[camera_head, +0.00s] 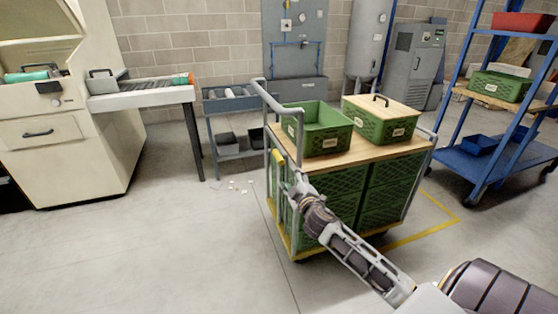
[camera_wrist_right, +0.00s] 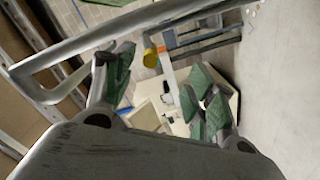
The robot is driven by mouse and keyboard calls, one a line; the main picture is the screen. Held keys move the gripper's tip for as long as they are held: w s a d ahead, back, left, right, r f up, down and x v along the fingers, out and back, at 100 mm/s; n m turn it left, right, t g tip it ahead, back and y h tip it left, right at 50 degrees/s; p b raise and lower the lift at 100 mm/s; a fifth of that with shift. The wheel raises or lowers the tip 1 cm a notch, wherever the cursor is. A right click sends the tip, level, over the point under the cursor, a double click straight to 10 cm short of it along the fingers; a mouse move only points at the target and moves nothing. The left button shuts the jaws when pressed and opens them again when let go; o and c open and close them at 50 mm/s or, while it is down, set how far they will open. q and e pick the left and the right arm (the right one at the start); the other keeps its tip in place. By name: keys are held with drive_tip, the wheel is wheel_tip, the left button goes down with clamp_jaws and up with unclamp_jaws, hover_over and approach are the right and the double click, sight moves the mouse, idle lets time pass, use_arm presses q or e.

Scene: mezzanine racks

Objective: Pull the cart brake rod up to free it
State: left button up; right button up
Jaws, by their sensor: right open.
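The cart (camera_head: 341,163) stands right of centre in the head view, with a wooden top, green crates below and a yellow base edge. A yellow grip (camera_head: 279,165), which looks like the top of the brake rod, is at its left end beside the grey frame. A round yellow end (camera_wrist_right: 151,53) shows between and beyond the fingers in the right wrist view. My right gripper (camera_head: 298,183) is at the cart's left end, close to the yellow grip. It is open in the wrist view (camera_wrist_right: 160,90), with nothing visibly held. Whether it touches the rod is unclear. My left gripper is out of view.
The cart's grey tubular handle (camera_wrist_right: 120,35) crosses the wrist view close to the fingers. An open green crate (camera_head: 318,130) and a lidded one (camera_head: 380,122) sit on top. A blue rack (camera_head: 495,160) stands right. Floor (camera_head: 190,255) at front left is clear.

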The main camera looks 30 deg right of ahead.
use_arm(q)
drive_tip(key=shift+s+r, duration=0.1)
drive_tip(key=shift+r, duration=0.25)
use_arm(e)
wheel_tip(320, 180, up, 2)
drive_tip(key=shift+w+a+r+t, duration=0.1)
drive_tip(key=shift+t, duration=0.2)
drive_tip(key=shift+w, duration=0.15)
approach(279, 154)
drive_tip(key=shift+w+d+f+b, duration=0.1)
drive_tip(key=shift+w+f+b, duration=0.1)
drive_tip(key=shift+w, duration=0.2)
drive_tip(key=shift+w+d+f+b, duration=0.1)
drive_tip(key=shift+w+f+b, duration=0.1)
drive_tip(key=shift+w, duration=0.2)
drive_tip(key=shift+x, duration=1.65)
drive_tip(key=shift+b+x, duration=0.4)
drive_tip(key=shift+x, duration=0.45)
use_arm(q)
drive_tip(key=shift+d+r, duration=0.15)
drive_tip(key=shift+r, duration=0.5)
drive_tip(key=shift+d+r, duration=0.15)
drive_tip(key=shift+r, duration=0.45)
use_arm(e)
drive_tip(key=shift+x, duration=1.65)
